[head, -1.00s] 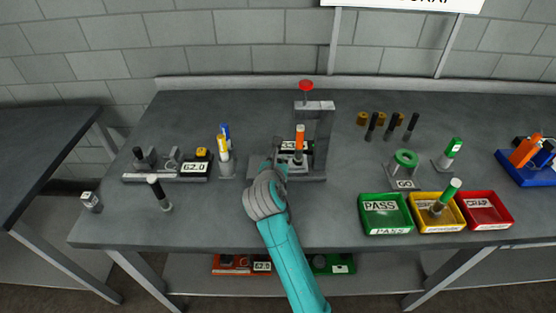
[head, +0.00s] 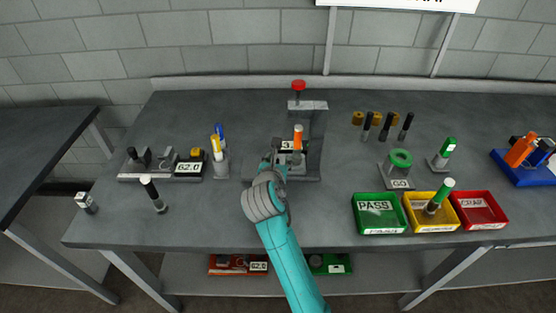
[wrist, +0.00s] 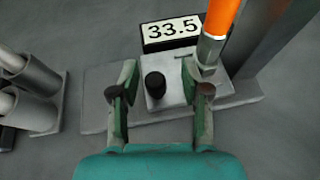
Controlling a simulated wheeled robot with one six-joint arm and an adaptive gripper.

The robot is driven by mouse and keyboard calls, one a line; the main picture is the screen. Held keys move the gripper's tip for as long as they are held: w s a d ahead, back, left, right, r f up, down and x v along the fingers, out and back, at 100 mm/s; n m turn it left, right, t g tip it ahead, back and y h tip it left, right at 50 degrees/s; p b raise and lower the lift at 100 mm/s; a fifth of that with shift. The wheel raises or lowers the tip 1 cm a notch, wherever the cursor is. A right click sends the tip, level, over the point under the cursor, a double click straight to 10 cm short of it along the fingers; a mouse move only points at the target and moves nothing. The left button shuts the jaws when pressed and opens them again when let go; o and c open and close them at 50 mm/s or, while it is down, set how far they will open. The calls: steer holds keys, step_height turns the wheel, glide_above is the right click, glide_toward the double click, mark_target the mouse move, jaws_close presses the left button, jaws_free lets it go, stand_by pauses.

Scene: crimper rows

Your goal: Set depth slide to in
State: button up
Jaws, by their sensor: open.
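The crimper stand (head: 316,140) is a grey frame with a red knob on top, at the middle of the bench in the head view. Its base shows a 33.5 display (wrist: 172,32) in the wrist view. In front of the display, a light grey block with a black knob (wrist: 155,86) sits on the base; it looks like the depth slide (wrist: 160,103). An orange-topped metal piece (wrist: 215,32) stands just right of it. My gripper (wrist: 158,74) is open, its fingers on either side of the black knob with gaps.
Grey tubes (wrist: 32,88) holding pens stand left of the crimper. A second fixture with a 62.0 display (head: 188,168) is further left. Green (head: 380,228), yellow (head: 415,225) and red (head: 480,224) bins lie to the right. Bench in front of the crimper is clear.

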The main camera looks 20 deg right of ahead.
steer(key=v, duration=1.1)
steer(key=shift+s, duration=0.15)
